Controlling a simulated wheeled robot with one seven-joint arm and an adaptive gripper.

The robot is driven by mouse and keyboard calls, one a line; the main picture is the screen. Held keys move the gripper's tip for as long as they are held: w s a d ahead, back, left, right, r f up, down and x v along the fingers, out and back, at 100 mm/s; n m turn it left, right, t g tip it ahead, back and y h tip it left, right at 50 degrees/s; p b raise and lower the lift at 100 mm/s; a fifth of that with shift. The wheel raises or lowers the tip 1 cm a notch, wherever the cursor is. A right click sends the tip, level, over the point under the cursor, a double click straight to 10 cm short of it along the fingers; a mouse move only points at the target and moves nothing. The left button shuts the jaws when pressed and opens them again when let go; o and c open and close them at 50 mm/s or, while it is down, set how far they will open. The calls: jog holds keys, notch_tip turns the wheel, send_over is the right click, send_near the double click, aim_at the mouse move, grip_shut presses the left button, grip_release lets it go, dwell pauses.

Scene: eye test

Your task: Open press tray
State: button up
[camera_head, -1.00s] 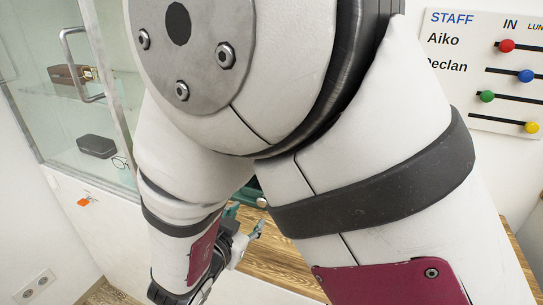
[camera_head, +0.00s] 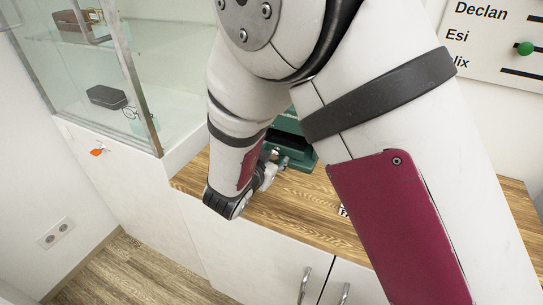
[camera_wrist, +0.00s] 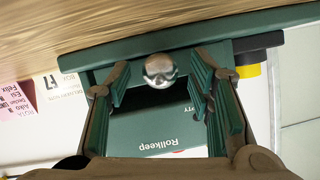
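The green press (camera_head: 296,150) stands on the wooden counter, partly hidden behind my arm in the head view. In the wrist view, which looks upside down, a dark green tray front (camera_wrist: 240,28) runs along the counter with a shiny round knob (camera_wrist: 160,70) on it. A green panel lettered "Rollkeep" (camera_wrist: 150,130) shows beyond it. My gripper (camera_wrist: 158,80) is open, its two green-padded fingers apart on either side of the knob, with visible gaps. In the head view my gripper (camera_head: 276,163) is small, beside the press. How far the tray is out cannot be told.
A glass case (camera_head: 130,70) with spectacle cases stands at the left. The wooden counter (camera_head: 270,205) has bare room in front of the press. White cupboard doors with handles (camera_head: 305,285) are below. Paper cards (camera_wrist: 15,105) and a black-and-yellow item (camera_wrist: 252,60) flank the press.

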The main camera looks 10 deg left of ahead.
grip_shut()
jog(key=s+a+p, duration=0.1)
jog(key=s, duration=0.2)
jog(key=s+a+p, duration=0.1)
jog(key=s+p, duration=0.1)
jog(key=s, duration=0.1)
jog(key=s+a+p, duration=0.1)
jog(key=s+p, duration=0.1)
jog(key=s, duration=0.1)
jog(key=shift+s+a+r, duration=0.1)
jog(key=shift+s+a, duration=0.25)
jog(key=shift+s, duration=0.3)
jog(key=shift+o, duration=0.3)
grip_release()
jog(key=v, duration=1.2)
jog(key=shift+w, duration=0.1)
